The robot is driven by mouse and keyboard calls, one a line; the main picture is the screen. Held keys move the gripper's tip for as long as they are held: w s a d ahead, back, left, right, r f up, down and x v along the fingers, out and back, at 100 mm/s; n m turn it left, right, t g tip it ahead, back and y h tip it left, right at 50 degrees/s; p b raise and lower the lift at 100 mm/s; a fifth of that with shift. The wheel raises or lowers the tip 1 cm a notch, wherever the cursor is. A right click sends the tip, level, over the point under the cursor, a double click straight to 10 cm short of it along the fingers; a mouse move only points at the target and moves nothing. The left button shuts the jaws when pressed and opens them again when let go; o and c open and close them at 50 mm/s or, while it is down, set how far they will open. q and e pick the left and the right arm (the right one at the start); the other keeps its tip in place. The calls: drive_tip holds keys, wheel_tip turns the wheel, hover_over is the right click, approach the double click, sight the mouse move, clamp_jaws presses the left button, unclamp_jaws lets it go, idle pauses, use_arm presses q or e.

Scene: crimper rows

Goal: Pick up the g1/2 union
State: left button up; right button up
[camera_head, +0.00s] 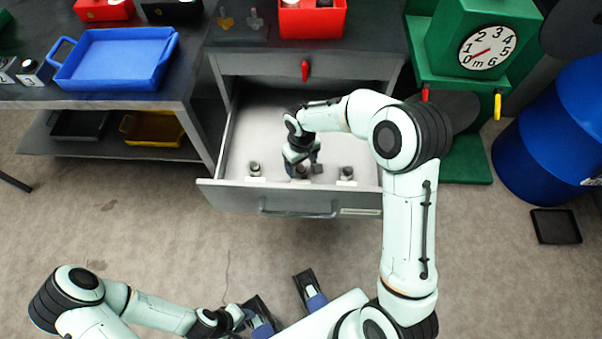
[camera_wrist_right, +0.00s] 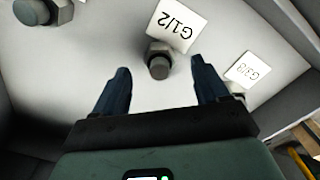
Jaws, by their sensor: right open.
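The G1/2 union (camera_wrist_right: 158,66) is a dark grey fitting with a hex part, beside a white G1/2 card (camera_wrist_right: 173,25). In the wrist view it lies beyond and between my right gripper's fingertips, with no finger visibly touching it. My right gripper (camera_wrist_right: 162,82) is open and empty. In the head view the right gripper (camera_head: 302,163) hangs inside the open drawer (camera_head: 240,135) over the middle fitting and partly hides it.
A similar fitting beside a G3/8 card (camera_wrist_right: 248,69) and another fitting (camera_wrist_right: 32,11) stand on either side. The drawer's front wall (camera_head: 225,195) is close to the row. A blue tray (camera_head: 115,60) and red bin (camera_head: 312,18) stand on surfaces behind.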

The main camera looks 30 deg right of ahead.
sight(301, 166)
wheel_tip(301, 166, down, 4)
drive_tip(key=shift+r, duration=0.1)
drive_tip(key=c, duration=1.2)
drive_tip(key=shift+r, duration=0.1)
drive_tip(key=shift+c, duration=0.2)
